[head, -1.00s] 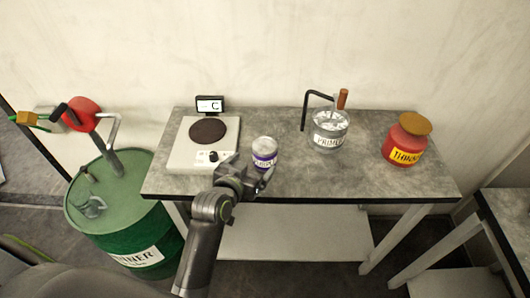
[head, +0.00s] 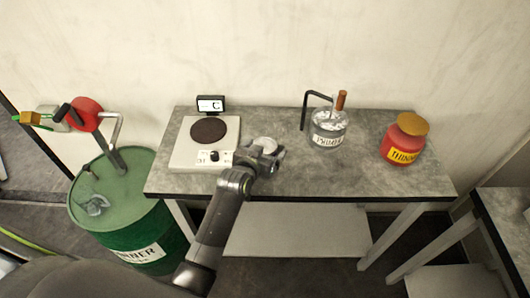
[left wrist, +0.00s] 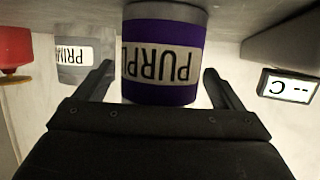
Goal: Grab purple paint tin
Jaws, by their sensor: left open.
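The purple paint tin (left wrist: 165,35) shows upside down in the left wrist view, with a purple body and a pale label reading "PURPL". It sits between the two spread fingers of my left gripper (left wrist: 160,85), with a gap visible on each side. In the head view the tin (head: 265,143) stands on the table beside the hotplate; only its pale top shows, and my left gripper (head: 272,155) hides the rest. My left gripper is open. My right gripper is in neither view.
A hotplate (head: 192,155) with a dark disc and a display (head: 211,104) stands left of the tin. A primer jar (head: 328,128) and a red thinner jar (head: 398,150) stand right on the grey table (head: 310,180). A green drum (head: 135,180) is at left.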

